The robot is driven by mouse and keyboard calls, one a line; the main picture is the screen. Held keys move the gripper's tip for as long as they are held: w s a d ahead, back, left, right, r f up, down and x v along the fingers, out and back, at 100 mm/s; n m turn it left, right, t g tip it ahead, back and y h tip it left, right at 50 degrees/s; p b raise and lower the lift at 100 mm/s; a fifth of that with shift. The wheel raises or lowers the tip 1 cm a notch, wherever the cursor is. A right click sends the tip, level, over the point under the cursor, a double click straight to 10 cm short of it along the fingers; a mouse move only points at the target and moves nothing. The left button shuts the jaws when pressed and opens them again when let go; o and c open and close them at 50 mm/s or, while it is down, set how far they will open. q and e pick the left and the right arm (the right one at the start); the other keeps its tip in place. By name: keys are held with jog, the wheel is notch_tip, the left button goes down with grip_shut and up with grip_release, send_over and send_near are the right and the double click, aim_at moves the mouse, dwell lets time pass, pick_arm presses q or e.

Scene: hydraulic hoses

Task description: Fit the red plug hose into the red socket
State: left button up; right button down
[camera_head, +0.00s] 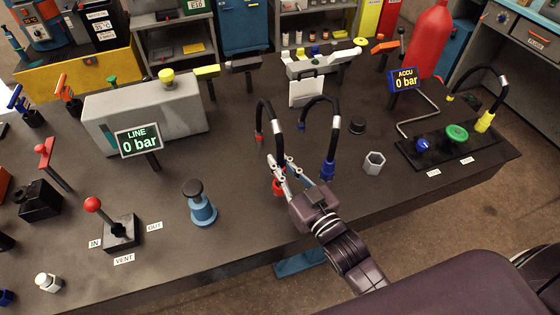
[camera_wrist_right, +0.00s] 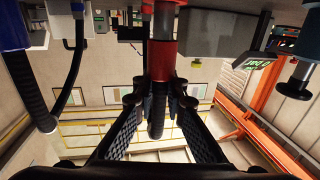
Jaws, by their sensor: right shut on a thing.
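My right gripper (camera_head: 282,168) is shut on the red plug hose (camera_head: 267,108), near the front middle of the table. In the right wrist view the fingers (camera_wrist_right: 158,100) close around its black end just beside the red plug collar (camera_wrist_right: 162,60). A silver shaft (camera_wrist_right: 165,26) runs from the collar to another red part (camera_wrist_right: 162,3) at the top edge, perhaps the red socket. I cannot tell whether the plug is seated. In the head view the gripper hides most of the plug. My left gripper is in neither view.
A blue-ended hose (camera_head: 328,168) stands close right of the gripper; its blue plug also shows in the wrist view (camera_wrist_right: 14,26). A grey hex nut (camera_head: 374,162) and black cap (camera_head: 357,126) lie further right. A blue-based plunger (camera_head: 202,207) stands left.

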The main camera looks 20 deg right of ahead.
jog(key=shift+f+b, duration=0.9)
jog(key=shift+f, duration=0.6)
jog(key=shift+r, duration=0.15)
jog(key=shift+r+p, duration=1.75)
jog(key=shift+p, duration=0.35)
jog(key=shift+p, duration=0.7)
jog(key=shift+f+b, duration=1.15)
jog(key=shift+f, duration=0.65)
jog(key=c, duration=1.9)
grip_release()
